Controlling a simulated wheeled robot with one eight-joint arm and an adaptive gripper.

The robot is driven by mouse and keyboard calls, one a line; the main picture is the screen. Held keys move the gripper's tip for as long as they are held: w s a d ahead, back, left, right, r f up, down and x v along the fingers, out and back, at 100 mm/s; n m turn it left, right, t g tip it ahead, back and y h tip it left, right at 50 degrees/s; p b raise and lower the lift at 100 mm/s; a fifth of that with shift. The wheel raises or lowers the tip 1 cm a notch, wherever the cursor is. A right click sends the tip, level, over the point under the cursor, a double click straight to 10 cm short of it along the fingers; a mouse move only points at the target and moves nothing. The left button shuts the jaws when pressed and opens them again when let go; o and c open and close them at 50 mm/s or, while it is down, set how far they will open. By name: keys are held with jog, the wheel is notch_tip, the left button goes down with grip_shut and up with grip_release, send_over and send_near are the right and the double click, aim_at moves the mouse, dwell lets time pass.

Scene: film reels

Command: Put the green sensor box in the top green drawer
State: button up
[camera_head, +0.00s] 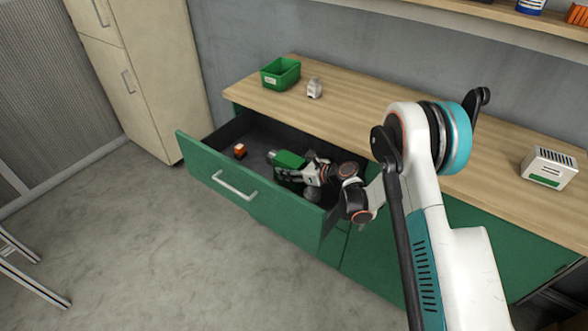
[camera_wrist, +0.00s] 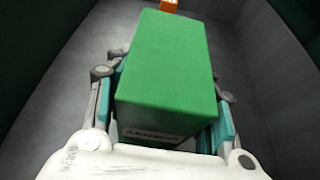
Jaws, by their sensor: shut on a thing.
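The top green drawer (camera_head: 205,168) is pulled open below the wooden counter. The green sensor box (camera_head: 287,159) is inside the drawer opening, toward its right part. In the wrist view the green sensor box (camera_wrist: 168,65) fills the middle, with a label on its near face. My gripper (camera_head: 300,172) reaches into the drawer from the right. In the wrist view my gripper (camera_wrist: 165,115) has a finger on each side of the box and is shut on it. Whether the box touches the drawer floor cannot be told.
A small orange item (camera_head: 240,150) lies in the drawer's left part; it also shows beyond the box (camera_wrist: 169,5). A green bin (camera_head: 281,73), a small white object (camera_head: 314,88) and a white-green box (camera_head: 548,167) stand on the counter (camera_head: 370,115). The drawer's left part has free room.

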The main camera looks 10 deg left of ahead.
jog(key=shift+w+d+f+b, duration=0.25)
jog(key=shift+w+d+b, duration=0.1)
jog(key=shift+w, duration=0.3)
jog(key=shift+w+d+f+b, duration=0.2)
jog(key=shift+w+b, duration=0.15)
jog(key=shift+w, duration=0.25)
jog(key=shift+f, duration=0.3)
jog(key=shift+s+r, duration=0.1)
jog(key=o, duration=1.2)
